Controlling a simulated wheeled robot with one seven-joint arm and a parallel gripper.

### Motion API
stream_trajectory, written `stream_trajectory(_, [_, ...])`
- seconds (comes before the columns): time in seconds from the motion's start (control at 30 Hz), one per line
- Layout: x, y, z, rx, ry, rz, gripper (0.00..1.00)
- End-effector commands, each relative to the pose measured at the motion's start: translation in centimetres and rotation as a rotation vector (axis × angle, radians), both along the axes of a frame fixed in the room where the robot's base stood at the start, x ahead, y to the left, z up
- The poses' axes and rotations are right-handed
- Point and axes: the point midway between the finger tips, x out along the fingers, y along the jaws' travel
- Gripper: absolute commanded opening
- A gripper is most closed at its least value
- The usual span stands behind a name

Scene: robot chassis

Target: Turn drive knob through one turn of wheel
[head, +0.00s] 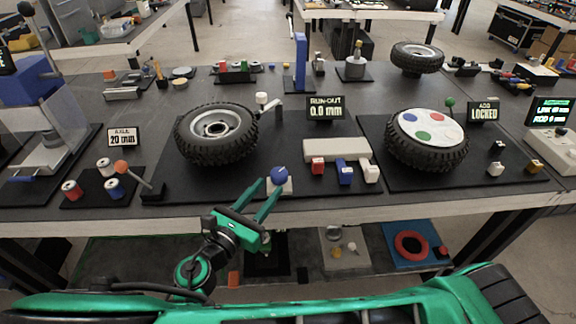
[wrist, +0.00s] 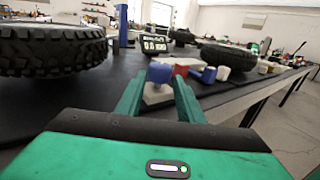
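A blue round knob (head: 279,174), which looks like the drive knob, sits on a small white block at the bench's front edge. The wheel (head: 192,146), a black knobbly tyre on a grey rim, lies behind it to the left. A display (head: 325,108) behind the knob reads "RUN-OUT 0.0 mm". My green gripper (head: 272,184) reaches up to the knob from the front left with its fingers apart. In the wrist view the knob (wrist: 160,73) shows between the fingertips (wrist: 159,80), with a gap on each side; contact cannot be told.
Red, blue and white blocks (head: 345,172) stand right of the knob. A second wheel with a coloured disc (head: 427,132) stands beside an "ADD LOCKED" display (head: 483,111). A tall blue post (head: 300,62) rises behind.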

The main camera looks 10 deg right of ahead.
Motion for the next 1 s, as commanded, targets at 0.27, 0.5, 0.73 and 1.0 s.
stream_trajectory(0.27, [0.4,-0.2,0.0,-0.001,-0.001,0.001,0.55])
stream_trajectory(0.5, [3.2,-2.2,0.0,-0.002,-0.001,-0.001,0.55])
stream_trajectory(0.73, [6.4,-4.5,0.0,-0.001,0.000,-0.001,0.55])
stream_trajectory(1.0, [8.5,-5.9,0.0,-0.001,-0.001,0.001,0.55])
